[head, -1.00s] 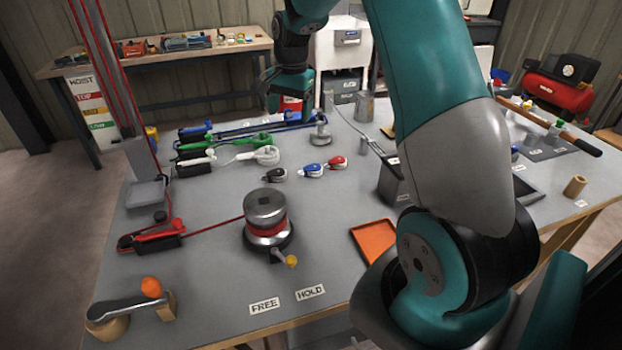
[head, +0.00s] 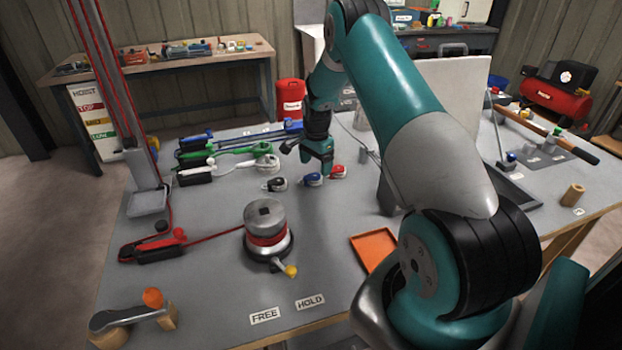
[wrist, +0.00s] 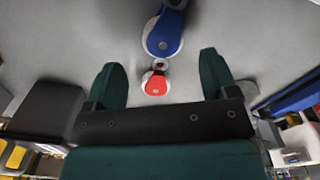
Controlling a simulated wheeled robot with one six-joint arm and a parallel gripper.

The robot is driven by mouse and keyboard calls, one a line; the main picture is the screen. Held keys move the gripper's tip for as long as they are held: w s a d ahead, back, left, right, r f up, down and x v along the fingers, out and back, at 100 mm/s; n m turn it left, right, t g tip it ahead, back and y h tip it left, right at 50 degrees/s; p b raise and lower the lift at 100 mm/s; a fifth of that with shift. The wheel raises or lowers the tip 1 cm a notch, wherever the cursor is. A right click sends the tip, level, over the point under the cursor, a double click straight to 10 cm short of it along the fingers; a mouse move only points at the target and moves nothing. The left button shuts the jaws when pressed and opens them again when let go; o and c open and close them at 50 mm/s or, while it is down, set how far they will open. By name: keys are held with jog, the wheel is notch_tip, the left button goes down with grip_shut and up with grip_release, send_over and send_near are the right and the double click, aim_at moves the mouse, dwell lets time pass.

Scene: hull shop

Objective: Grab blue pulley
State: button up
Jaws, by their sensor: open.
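The blue pulley (head: 312,179) lies on the grey bench between a black pulley (head: 274,184) and a red pulley (head: 338,172). My gripper (head: 318,160) is open above this row and covers part of the blue pulley's upper side in the head view. In the wrist view, the blue pulley (wrist: 162,36) lies at the top, just beyond the fingertips. The red pulley (wrist: 155,84) shows between the two open fingers of my gripper (wrist: 162,72). The jaws hold nothing.
Green and white clutch handles with ropes (head: 240,150) lie left of the pulleys. A winch (head: 267,232) stands nearer on the bench, and an orange tray (head: 373,249) lies to its right. A pale upright panel (head: 445,105) stands behind my arm.

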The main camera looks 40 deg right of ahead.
aim_at(316, 175)
jog(key=shift+w+d+f+p, duration=0.1)
jog(key=shift+f+p, duration=0.35)
jog(key=shift+f, duration=0.85)
jog(key=shift+w+d+f+p, duration=0.1)
jog(key=shift+f+p, duration=0.35)
jog(key=shift+f, duration=0.85)
jog(key=c, duration=1)
